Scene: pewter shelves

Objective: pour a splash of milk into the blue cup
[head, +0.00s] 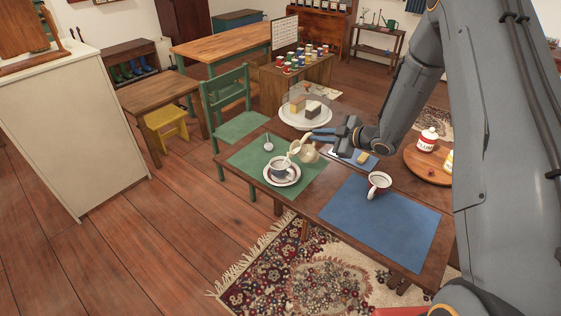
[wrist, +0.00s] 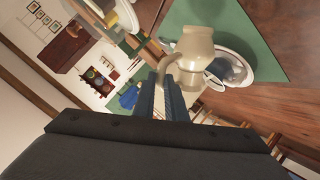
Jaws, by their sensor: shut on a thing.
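My gripper (head: 322,136) is shut on a cream jug (head: 309,153) and holds it above the green mat (head: 250,153). The jug looks tilted, its mouth towards the cup (head: 280,168) just left of and below it. This cup stands on a red-rimmed saucer (head: 291,179); it looks pale grey-blue, but its colour is hard to tell. I cannot tell whether milk is flowing. In the wrist view, the fingers (wrist: 172,88) are against the jug (wrist: 191,50), which partly hides the cup (wrist: 222,70). A second cup (head: 379,184), white with red, stands on the blue mat (head: 365,222).
A plate (head: 291,118) with cake pieces stands behind the jug. A round wooden board (head: 412,163) with a white-and-red jar (head: 427,140) is at the right. A green chair (head: 229,108) stands at the table's left. The front of the blue mat is clear.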

